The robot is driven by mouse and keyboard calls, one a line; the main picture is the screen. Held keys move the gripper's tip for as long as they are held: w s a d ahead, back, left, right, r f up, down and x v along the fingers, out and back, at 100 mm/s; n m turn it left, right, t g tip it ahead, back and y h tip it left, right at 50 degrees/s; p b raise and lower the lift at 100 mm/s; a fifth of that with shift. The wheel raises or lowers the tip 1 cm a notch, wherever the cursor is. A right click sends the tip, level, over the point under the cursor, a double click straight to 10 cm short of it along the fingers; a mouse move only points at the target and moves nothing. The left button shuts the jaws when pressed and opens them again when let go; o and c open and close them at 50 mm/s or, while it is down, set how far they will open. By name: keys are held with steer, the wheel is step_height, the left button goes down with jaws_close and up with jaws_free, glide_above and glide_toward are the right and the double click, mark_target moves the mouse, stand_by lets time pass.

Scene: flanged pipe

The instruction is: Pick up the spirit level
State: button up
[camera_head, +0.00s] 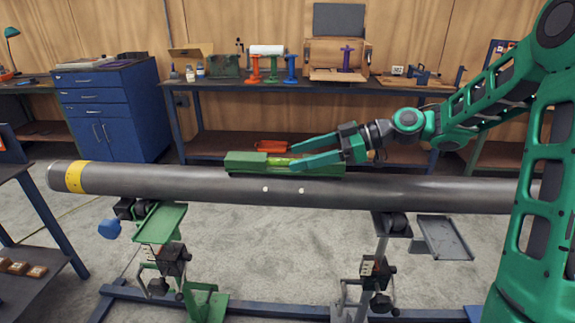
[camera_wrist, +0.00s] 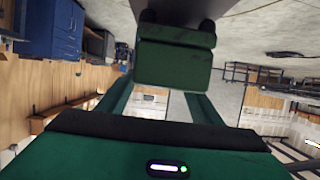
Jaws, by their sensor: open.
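The green spirit level (camera_head: 250,163) lies lengthwise on top of the grey pipe (camera_head: 400,190), near the middle of its length. One end of the level shows large in the wrist view (camera_wrist: 175,60), with a strip of pipe (camera_wrist: 185,8) above it. My gripper (camera_head: 293,155) is open, and its two long green fingers point left along the level. One finger shows on the far side, the other low over the level's near right part. In the wrist view the level's end hides the fingertips. I cannot tell whether either finger touches the level.
The pipe rests on stands, with a green stand (camera_head: 160,222) at left and a grey tray (camera_head: 445,238) at right. A workbench (camera_head: 215,87) with tools and spools stands behind. A blue cabinet (camera_head: 110,105) is at back left. A dark shelf (camera_head: 30,225) is at near left.

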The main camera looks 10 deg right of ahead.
mark_target(289, 157)
steer(key=x, duration=0.5)
steer(key=shift+r, duration=0.1)
steer(key=c, duration=1.5)
steer(key=shift+r, duration=0.15)
